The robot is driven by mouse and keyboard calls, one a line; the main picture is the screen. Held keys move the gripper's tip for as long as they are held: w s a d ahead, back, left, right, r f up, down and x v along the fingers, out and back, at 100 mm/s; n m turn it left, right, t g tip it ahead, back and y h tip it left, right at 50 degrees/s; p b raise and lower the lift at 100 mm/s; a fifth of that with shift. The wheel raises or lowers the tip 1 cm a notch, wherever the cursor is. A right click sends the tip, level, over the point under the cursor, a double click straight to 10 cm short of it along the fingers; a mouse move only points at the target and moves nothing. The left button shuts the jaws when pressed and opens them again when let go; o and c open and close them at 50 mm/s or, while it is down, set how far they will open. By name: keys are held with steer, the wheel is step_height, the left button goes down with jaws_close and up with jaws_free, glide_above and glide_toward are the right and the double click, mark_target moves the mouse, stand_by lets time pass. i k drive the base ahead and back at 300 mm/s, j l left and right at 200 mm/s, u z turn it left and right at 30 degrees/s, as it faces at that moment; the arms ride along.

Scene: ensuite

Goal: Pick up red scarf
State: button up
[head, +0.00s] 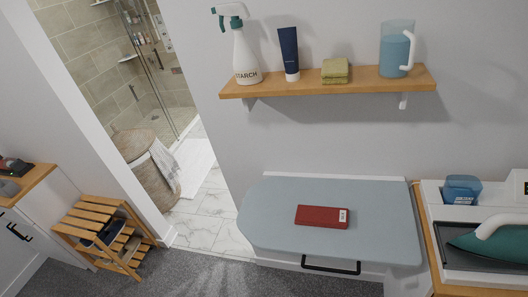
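A flat, folded dark red rectangle with a small white tag, which looks like the red scarf (322,217), lies on a grey-blue fold-out board (275,225) fixed to the wall. It lies near the middle of the board, with clear surface around it and nothing on top of it. My gripper is not in view, so I cannot see whether it is open or shut.
A wooden shelf (320,84) above the board holds a starch spray bottle (246,55), a tube, a green folded cloth and a jug (397,50). An iron (492,242) sits at right. A wooden rack (105,230) and doorway are at left; carpet in front is clear.

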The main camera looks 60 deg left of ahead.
mark_target(319, 216)
steer(key=u, duration=1.05)
steer(key=i+j, duration=0.1)
steer(key=i+j+z, duration=0.3)
steer(key=i+j, duration=0.15)
steer(key=i+j+z, duration=0.3)
steer(key=i+j, duration=0.2)
steer(key=i+l+z, duration=0.1)
steer(key=i+z, duration=0.15)
steer(key=z, duration=0.15)
steer(key=i+z, duration=0.25)
steer(key=z, duration=0.15)
